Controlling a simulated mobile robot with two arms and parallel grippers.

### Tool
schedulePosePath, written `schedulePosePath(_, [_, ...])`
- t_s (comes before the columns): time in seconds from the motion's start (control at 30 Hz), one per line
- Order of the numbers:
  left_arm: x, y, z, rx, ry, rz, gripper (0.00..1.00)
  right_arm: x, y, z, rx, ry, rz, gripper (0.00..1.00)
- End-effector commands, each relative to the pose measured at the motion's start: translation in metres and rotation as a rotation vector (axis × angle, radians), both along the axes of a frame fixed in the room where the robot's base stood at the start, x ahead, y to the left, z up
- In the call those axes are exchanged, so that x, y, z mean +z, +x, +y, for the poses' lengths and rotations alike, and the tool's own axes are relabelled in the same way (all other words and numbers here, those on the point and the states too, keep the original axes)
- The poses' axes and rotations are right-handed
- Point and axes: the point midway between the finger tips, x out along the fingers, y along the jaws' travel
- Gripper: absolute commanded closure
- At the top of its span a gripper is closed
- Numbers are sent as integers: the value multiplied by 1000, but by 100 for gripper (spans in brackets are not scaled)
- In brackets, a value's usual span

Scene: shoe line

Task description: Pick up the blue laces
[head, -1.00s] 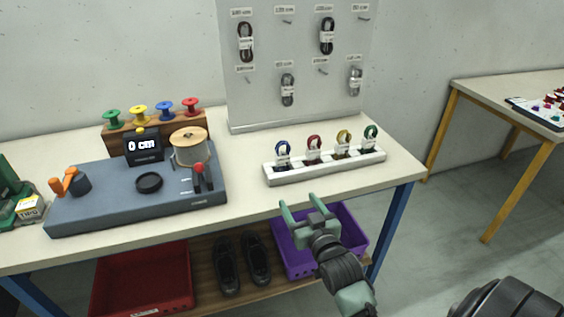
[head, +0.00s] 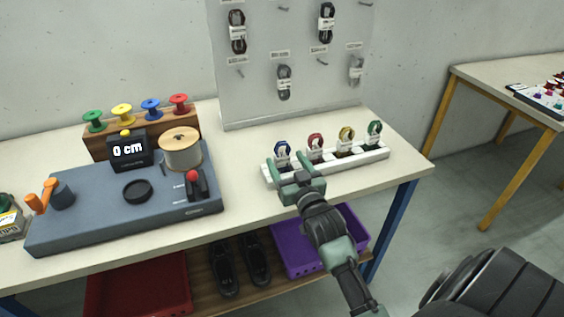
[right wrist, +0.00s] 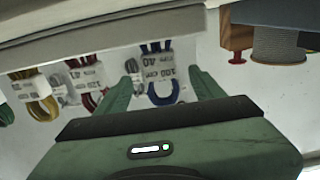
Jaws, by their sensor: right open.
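The blue laces (head: 282,150) are a small coiled bundle with a white paper band. They stand in the left slot of a white rack (head: 352,166) on the workbench. In the right wrist view the blue laces (right wrist: 161,91) hang upside down between the fingers, with the band's print readable as 100 cm. My right gripper (head: 288,176) is open just in front of the blue laces; in the right wrist view its green fingers (right wrist: 160,88) are on either side of them, with no clear contact. My left gripper is not in view.
Red (head: 316,143), yellow (head: 346,138) and green laces (head: 374,132) stand to the right in the same rack. A grey machine (head: 120,210) with a spool and a 0 cm display sits at left. A pegboard (head: 300,95) stands behind. Bins and black shoes are below.

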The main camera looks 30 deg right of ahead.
Motion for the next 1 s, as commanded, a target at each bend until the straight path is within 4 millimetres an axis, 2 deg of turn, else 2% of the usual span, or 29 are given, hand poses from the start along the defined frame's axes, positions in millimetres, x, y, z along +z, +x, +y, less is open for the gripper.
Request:
schedulePosePath(0.1, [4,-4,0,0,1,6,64,2,19,-3,0,-2,-3,32])
schedulePosePath(0.2, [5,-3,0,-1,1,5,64,1,28,-5,0,0,-2,32])
schedulePosePath(0.47, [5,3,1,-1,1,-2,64,0,31,-6,0,0,0,32])
schedulePosePath(0.57, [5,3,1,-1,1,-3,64,0,31,-6,0,0,0,54])
schedulePosePath(0.7, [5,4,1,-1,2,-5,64,0,31,-6,0,0,0,93])
schedulePosePath(0.73, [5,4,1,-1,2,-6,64,0,31,-6,0,0,0,96])
schedulePosePath(1.0, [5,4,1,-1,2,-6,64,1,31,-6,0,0,-1,96])
